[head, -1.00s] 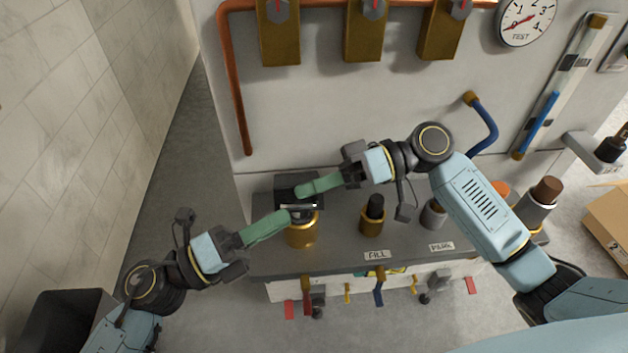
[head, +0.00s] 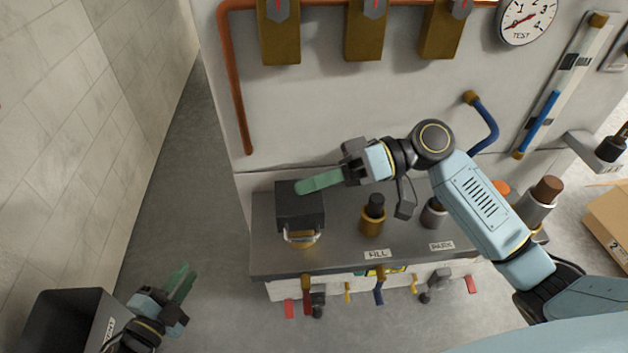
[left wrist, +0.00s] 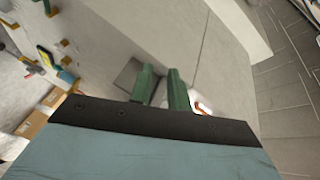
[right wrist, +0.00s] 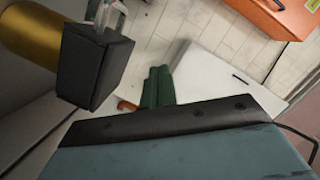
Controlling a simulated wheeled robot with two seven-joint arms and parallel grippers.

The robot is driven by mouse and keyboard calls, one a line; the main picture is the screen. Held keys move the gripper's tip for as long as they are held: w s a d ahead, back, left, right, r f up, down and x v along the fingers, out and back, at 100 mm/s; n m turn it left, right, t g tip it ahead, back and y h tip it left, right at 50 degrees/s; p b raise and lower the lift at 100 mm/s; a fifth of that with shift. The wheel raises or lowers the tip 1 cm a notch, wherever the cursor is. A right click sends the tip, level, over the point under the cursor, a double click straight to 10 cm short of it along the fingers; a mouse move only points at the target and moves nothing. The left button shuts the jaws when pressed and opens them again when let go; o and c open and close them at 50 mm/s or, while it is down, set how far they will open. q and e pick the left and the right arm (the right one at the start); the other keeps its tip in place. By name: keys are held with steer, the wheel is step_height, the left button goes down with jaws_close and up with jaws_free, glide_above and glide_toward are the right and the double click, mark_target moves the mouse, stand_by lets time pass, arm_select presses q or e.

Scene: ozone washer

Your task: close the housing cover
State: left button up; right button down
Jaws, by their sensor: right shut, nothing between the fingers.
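The housing cover (head: 300,207) is a dark box-shaped block over the brass housing (head: 304,243) at the counter's left end. A pale curved handle or rim shows at its front edge. I cannot tell whether the cover sits fully flush. My right gripper (head: 302,187) is shut and empty, its green fingertips over or against the cover's back top; contact is unclear. In the right wrist view the dark cover (right wrist: 95,70) is beside the brass housing (right wrist: 38,25), clear of the closed fingers. My left gripper (head: 183,278) is open and empty, low at the left, away from the cover.
A black bin (head: 62,318) stands beside my left gripper. Coloured levers hang along the counter's front edge (head: 345,268). The floor between bin and counter is clear.

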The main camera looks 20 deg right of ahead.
arm_select(q)
steer(key=s+a+f+n+g+y, duration=0.3)
steer(key=s+a+f+n+y, duration=0.3)
steer(key=f, duration=0.6)
steer(key=s+a+f+n+g+y, duration=0.25)
steer(key=s+a+f+n, duration=0.45)
steer(key=f, duration=0.5)
arm_select(e)
steer(key=shift+s+f, duration=0.15)
arm_select(q)
steer(key=s+a+f+n+g+y, duration=0.1)
steer(key=s+f+n+g, duration=0.1)
steer(key=s, duration=0.9)
steer(key=s+a+f+n+g+y, duration=0.1)
steer(key=s+a+f+n+g, duration=0.1)
steer(key=s+f+g, duration=0.2)
steer(key=s+f, duration=0.3)
steer(key=s, duration=0.5)
steer(key=shift+f+n+g+y, duration=0.15)
steer(key=shift+n+g+y, duration=0.15)
steer(key=shift+g+y, duration=0.05)
